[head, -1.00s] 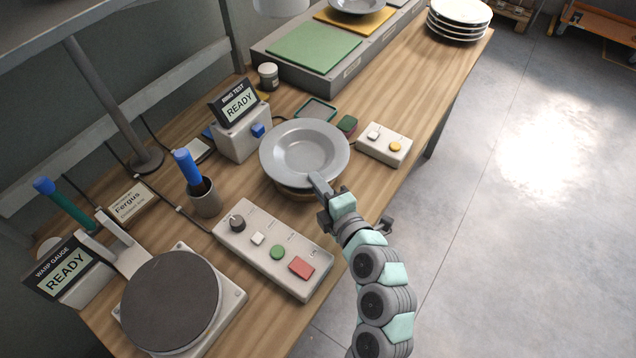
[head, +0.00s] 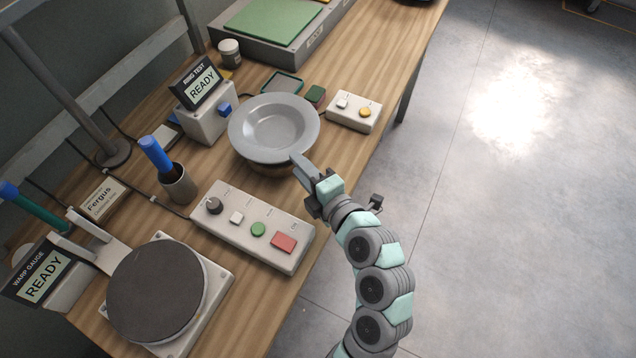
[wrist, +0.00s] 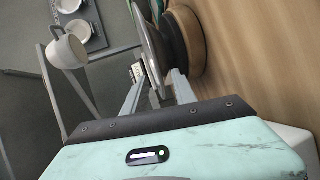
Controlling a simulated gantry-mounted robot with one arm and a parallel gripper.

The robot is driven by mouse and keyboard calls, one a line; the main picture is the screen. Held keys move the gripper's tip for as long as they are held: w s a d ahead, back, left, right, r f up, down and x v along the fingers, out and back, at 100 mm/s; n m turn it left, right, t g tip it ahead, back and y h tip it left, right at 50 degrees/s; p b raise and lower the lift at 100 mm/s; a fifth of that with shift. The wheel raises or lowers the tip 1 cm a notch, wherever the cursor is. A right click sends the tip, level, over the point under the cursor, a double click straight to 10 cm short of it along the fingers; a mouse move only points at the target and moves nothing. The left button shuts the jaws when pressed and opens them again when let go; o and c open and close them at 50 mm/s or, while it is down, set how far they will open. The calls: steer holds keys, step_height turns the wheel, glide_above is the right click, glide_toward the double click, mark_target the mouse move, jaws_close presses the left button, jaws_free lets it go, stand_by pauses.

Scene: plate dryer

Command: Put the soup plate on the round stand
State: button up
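The grey soup plate (head: 273,125) lies face up, roughly level, on a round wooden stand (head: 268,170) beside the ring test unit. The plate hides most of the stand. In the wrist view the plate (wrist: 151,45) is seen edge-on beside the dark-rimmed stand (wrist: 192,48). My gripper (head: 302,168) is at the plate's near right rim. In the wrist view its two fingers (wrist: 156,88) are apart, one on each side of the rim, with gaps showing. I cannot tell whether either finger touches the plate.
A control box (head: 252,228) with a knob and buttons stands close in front of the plate. The ring test unit (head: 205,115) is behind left, a two-button box (head: 354,111) to the right. The warp gauge's dark round disc (head: 155,290) is front left. A cup holds a blue-handled tool (head: 155,154).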

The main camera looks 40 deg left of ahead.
steer(key=v, duration=0.8)
steer(key=shift+a, duration=0.15)
